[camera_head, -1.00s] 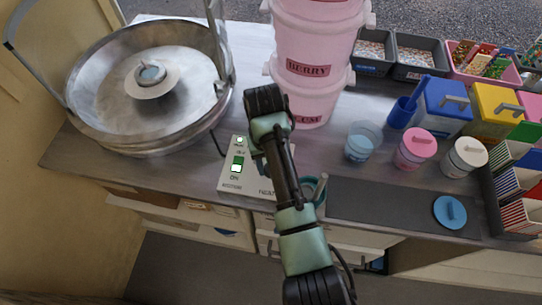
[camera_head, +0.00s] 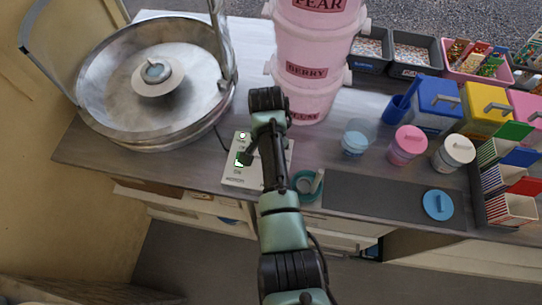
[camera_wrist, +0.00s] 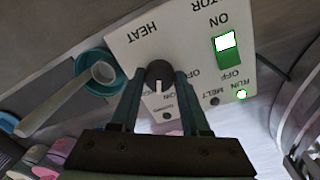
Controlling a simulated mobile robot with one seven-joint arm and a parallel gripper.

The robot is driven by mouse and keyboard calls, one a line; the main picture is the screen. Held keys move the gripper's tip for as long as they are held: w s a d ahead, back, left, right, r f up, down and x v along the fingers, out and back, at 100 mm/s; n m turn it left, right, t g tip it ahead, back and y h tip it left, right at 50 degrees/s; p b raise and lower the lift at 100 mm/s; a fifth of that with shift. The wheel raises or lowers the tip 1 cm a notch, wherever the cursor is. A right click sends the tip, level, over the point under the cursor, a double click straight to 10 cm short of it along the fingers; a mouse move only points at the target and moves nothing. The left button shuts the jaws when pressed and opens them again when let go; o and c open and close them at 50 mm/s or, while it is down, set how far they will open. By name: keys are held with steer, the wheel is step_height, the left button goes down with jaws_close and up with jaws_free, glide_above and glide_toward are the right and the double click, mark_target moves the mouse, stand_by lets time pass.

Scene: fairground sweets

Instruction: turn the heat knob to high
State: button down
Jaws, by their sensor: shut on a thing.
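The heat knob (camera_wrist: 158,72) is a dark round knob with a white pointer line. It stands on the white control panel (camera_wrist: 130,42) below the upside-down HEAT label in the wrist view. My gripper (camera_wrist: 160,76) is shut on the knob, one finger on each side. The pointer line points down the wrist picture, towards the gripper's palm. Any high or low marks are hidden or too small to read. In the head view the panel (camera_head: 233,180) lies beside the metal bowl, and my arm hides the knob.
A lit green motor switch (camera_wrist: 228,45) and a green RUN lamp (camera_wrist: 241,95) are beside the knob. A teal cup (camera_wrist: 97,72) with a pale handle stands close to the panel. The metal bowl (camera_head: 110,95) and pink tubs (camera_head: 303,92) flank the arm.

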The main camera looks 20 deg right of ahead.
steer(key=m, duration=0.3)
steer(key=shift+w+r+m+p, duration=0.1)
steer(key=shift+m+p, duration=0.2)
steer(key=shift+d+m, duration=0.1)
steer(key=shift+m, duration=1.4)
steer(key=shift+c, duration=1.9)
jaws_free()
step_height(320, 180, up, 13)
steer(key=shift+w, duration=0.25)
